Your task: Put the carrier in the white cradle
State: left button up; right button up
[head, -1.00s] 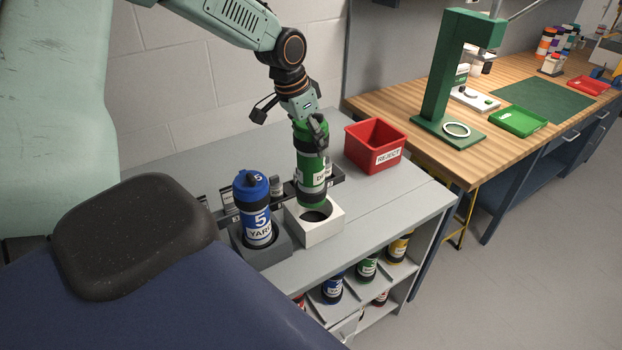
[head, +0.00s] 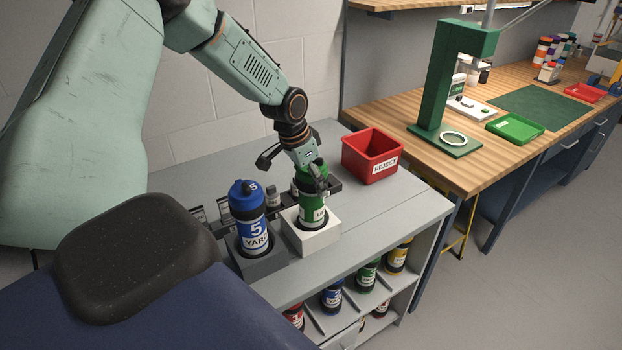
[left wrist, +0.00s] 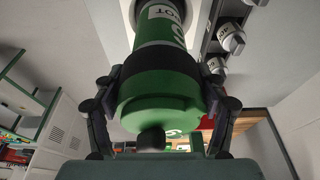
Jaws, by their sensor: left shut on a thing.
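The green carrier (head: 312,208) stands upright with its lower end inside the opening of the white cradle (head: 318,240) on the grey bench. My left gripper (head: 312,178) is shut on the carrier's upper part from above. In the left wrist view the green carrier (left wrist: 160,85) fills the middle between both fingers, and its far end meets the white cradle's round opening. Whether it rests on the cradle's bottom is hidden. My right gripper is not in view.
A blue carrier (head: 250,222) marked 5 stands in a grey cradle (head: 258,264) just left of the white one. A red reject bin (head: 371,157) stands behind to the right. Several carriers lie on the shelf below. The bench front right is clear.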

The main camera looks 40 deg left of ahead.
pick_arm(q)
jog(key=shift+f, duration=0.2)
jog(key=o, duration=1.5)
jog(key=shift+s+a, duration=0.15)
jog(key=shift+c, duration=0.2)
jog(key=o, duration=0.3)
jog(key=shift+a, duration=0.15)
jog(key=shift+o, duration=0.2)
jog(key=shift+d, duration=0.25)
jog(key=shift+r, duration=0.25)
jog(key=p+v, duration=0.1)
jog(key=v, duration=0.9)
jog(key=shift+a+r, duration=0.1)
jog(key=shift+r, duration=0.1)
jog(key=shift+v, duration=0.8)
